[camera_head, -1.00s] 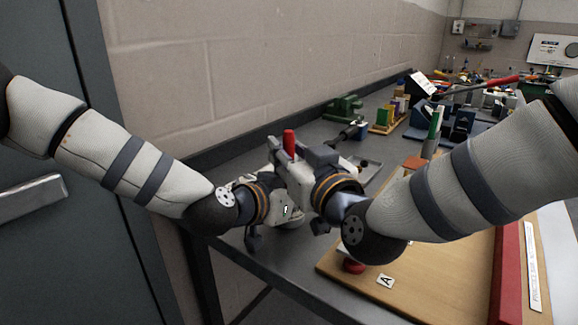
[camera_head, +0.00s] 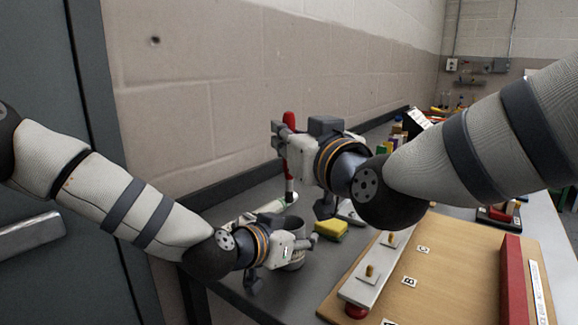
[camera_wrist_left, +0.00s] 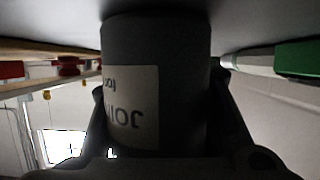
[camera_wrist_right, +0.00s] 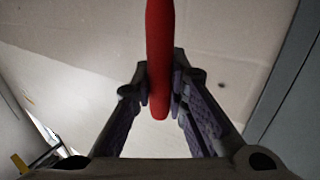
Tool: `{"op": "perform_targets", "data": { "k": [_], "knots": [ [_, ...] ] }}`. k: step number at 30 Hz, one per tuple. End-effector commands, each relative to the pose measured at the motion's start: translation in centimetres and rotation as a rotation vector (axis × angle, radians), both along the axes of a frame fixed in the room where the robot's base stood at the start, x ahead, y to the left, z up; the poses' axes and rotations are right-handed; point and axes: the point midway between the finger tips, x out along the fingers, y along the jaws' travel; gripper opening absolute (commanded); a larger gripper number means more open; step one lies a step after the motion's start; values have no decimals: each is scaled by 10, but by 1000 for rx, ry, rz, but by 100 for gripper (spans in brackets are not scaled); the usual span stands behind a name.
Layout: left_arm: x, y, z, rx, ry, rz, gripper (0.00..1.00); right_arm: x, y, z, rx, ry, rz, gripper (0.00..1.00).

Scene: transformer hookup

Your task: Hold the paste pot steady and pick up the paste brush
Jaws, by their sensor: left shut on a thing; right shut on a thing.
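The paste pot (camera_head: 293,222) is a dark grey cylinder standing on the bench in the head view. In the left wrist view the pot (camera_wrist_left: 155,85) has a pale label and fills the space between the fingers. My left gripper (camera_head: 295,246) is shut around it. The paste brush (camera_head: 290,160) has a red handle and is held upright, raised, with its lower end above and behind the pot's rim. My right gripper (camera_head: 284,150) is shut on the brush. In the right wrist view the red handle (camera_wrist_right: 160,60) is between the fingertips.
A yellow sponge (camera_head: 331,229) lies right of the pot. A pale tube with a green end (camera_head: 273,206) lies behind it. A wooden board (camera_head: 450,265) with letter tags, a white strip (camera_head: 368,285) and a red bar (camera_head: 511,280) is at the right. The wall is behind.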

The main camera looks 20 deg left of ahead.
Motion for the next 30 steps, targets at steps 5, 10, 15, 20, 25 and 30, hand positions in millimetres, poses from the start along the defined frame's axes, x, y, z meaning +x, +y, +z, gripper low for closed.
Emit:
{"op": "perform_targets", "data": {
  "k": [5, 10, 15, 20, 25, 30],
  "knots": [
    [0, 0, 0, 0, -1, 0, 3, 0, 0, 3, 0, 0, 0, 0],
    [0, 0, 0, 0, -1, 0, 55, 0, 0, 3, 0, 0, 0, 0],
    [0, 0, 0, 0, -1, 0, 64, 0, 0, 3, 0, 0, 0, 0],
    [0, 0, 0, 0, -1, 0, 64, 0, 0, 3, 0, 0, 0, 0],
    [-21, 8, 11, -1, -2, -1, 64, 0, 0, 3, 0, 0, 0, 0],
    [-63, 23, 30, -1, -4, 0, 64, 0, 0, 3, 0, 0, 0, 0]
  ]
}}
